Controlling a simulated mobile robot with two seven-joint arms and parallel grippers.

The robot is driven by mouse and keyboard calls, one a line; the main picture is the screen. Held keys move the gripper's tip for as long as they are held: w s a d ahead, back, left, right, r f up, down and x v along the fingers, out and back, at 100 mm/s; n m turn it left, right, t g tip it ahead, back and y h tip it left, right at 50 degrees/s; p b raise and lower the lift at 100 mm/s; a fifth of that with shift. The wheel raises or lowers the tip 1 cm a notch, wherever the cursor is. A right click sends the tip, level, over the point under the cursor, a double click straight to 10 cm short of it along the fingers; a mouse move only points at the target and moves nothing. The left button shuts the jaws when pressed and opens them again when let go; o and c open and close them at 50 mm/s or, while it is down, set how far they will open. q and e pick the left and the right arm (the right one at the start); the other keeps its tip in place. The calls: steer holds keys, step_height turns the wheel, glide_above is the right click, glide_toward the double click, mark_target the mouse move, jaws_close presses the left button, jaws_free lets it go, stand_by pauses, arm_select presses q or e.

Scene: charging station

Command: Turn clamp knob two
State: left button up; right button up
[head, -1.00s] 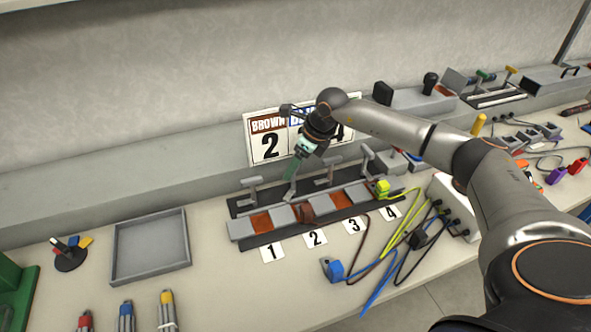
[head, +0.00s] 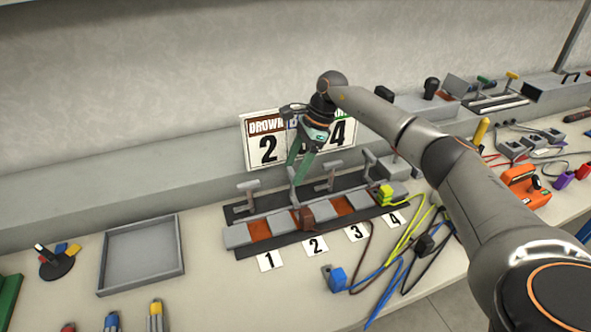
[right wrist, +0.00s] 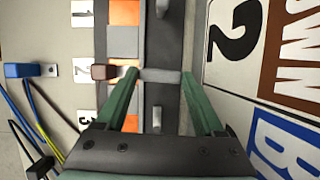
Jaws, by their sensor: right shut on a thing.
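Clamp knob two (head: 294,192) is a grey T-shaped handle on the dark clamp strip, behind the card marked 2 (head: 315,245). My right gripper (head: 297,165) comes down on it from above with its green fingers. In the right wrist view, the knob's crossbar (right wrist: 160,75) lies between the two fingertips, which are shut on its ends. A brown plug (head: 307,216) with a brown cable sits in the slot in front of this knob. It also shows in the right wrist view (right wrist: 104,72). My left gripper is not in view.
Other T-handles stand beside it: knob one (head: 247,192) on the left, knob three (head: 329,176) on the right. A yellow-green plug (head: 385,194) sits by card 4. A blue plug (head: 337,279) and loose cables lie in front. A sign board (head: 262,147) stands close behind.

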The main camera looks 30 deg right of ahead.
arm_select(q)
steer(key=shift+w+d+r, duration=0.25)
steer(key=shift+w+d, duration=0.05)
arm_select(e)
steer(key=shift+n, duration=0.3)
steer(key=o, duration=1.4)
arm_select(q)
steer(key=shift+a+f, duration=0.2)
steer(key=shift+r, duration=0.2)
arm_select(e)
steer(key=v, duration=1.2)
steer(key=shift+w+d+r, duration=0.1)
steer(key=shift+r, duration=0.15)
